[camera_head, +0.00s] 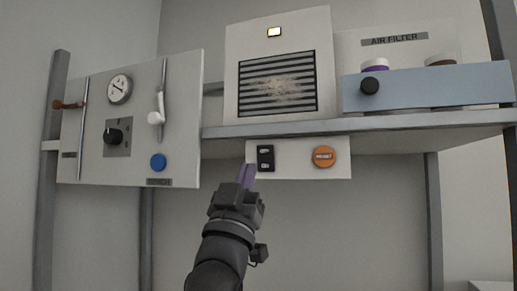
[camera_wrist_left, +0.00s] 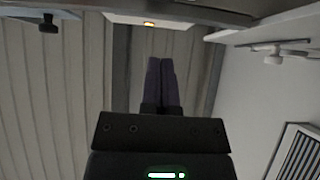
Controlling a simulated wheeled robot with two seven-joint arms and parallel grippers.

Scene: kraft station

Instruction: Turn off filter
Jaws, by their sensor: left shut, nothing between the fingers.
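The air filter unit (camera_head: 240,104) is a white panel with a dark slatted grille (camera_head: 278,86) that has a dusty patch in its middle. A small indicator light (camera_head: 274,32) above the grille glows pale yellow. Below the shelf, a white panel (camera_head: 292,146) bears a black rocker switch (camera_head: 265,158) and an orange reset button (camera_head: 324,157). My left gripper (camera_head: 247,174) is shut and empty, its fingertips just below and left of the switch. In the left wrist view the closed purple fingers (camera_wrist_left: 162,82) point up. Contact with the switch cannot be told. My right gripper is not in view.
A grey shelf (camera_head: 400,124) carries the filter and a blue-grey drawer (camera_head: 430,88) with a black knob. At the left, a panel (camera_head: 90,140) holds a gauge (camera_head: 120,88), a dial (camera_head: 113,136), levers and a blue button (camera_head: 158,162). Space below the shelf is open.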

